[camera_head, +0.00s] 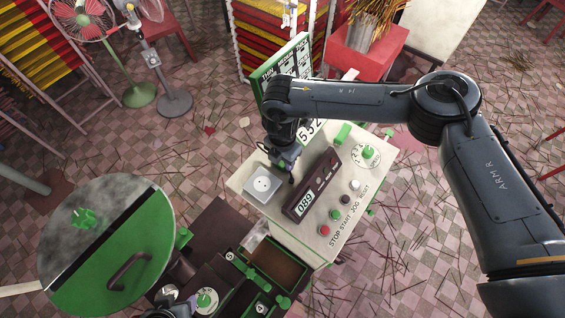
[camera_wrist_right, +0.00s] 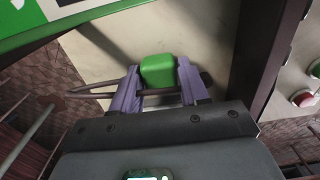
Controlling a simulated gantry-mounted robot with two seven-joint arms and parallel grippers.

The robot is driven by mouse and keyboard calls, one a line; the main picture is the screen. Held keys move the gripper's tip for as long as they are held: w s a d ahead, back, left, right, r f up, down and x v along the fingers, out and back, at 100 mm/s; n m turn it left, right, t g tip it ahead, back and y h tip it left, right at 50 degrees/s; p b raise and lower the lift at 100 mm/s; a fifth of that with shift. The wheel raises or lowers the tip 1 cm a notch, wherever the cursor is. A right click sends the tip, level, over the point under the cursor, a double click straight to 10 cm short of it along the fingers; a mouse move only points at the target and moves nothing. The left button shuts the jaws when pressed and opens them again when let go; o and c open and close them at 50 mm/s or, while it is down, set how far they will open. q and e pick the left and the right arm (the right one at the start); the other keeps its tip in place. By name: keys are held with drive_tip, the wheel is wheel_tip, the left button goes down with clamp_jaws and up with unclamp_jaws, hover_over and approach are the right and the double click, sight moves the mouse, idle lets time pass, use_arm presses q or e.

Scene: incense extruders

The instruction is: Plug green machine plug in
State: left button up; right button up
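The green plug (camera_wrist_right: 158,70) is a rounded green block between the purple fingers of my right gripper (camera_wrist_right: 160,88) in the right wrist view. The fingers close on it from both sides. In the head view my right gripper (camera_head: 284,172) points down over the pale machine top, just beside a grey socket box with a round white face (camera_head: 263,184). A bit of green shows at the fingers there; its prongs are hidden. The plug appears apart from the socket face. My left gripper (camera_head: 165,308) shows only partly at the bottom edge; its fingers are unclear.
A dark display reading 089 (camera_head: 306,199) and several coloured buttons (camera_head: 335,214) lie right of the socket. A green block (camera_head: 342,134) and a dial (camera_head: 369,154) are farther back. A round green-and-grey lid (camera_head: 150,250) stands left. Sticks litter the tiled floor.

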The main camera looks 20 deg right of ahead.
drive_tip(key=c, duration=0.6)
drive_tip(key=shift+r, duration=0.15)
drive_tip(key=shift+r, duration=0.2)
wheel_tip(320, 180, up, 4)
drive_tip(key=shift+f+b, duration=0.25)
drive_tip(key=shift+b, duration=0.35)
drive_tip(key=s+d+r, duration=0.1)
drive_tip(key=d+r, duration=0.1)
drive_tip(key=d, duration=0.1)
drive_tip(key=s+d+r, duration=0.2)
drive_tip(key=d, duration=0.2)
drive_tip(key=s+d+r, duration=0.2)
drive_tip(key=d, duration=0.1)
drive_tip(key=shift+s+d+r, duration=0.2)
drive_tip(key=shift+r, duration=0.2)
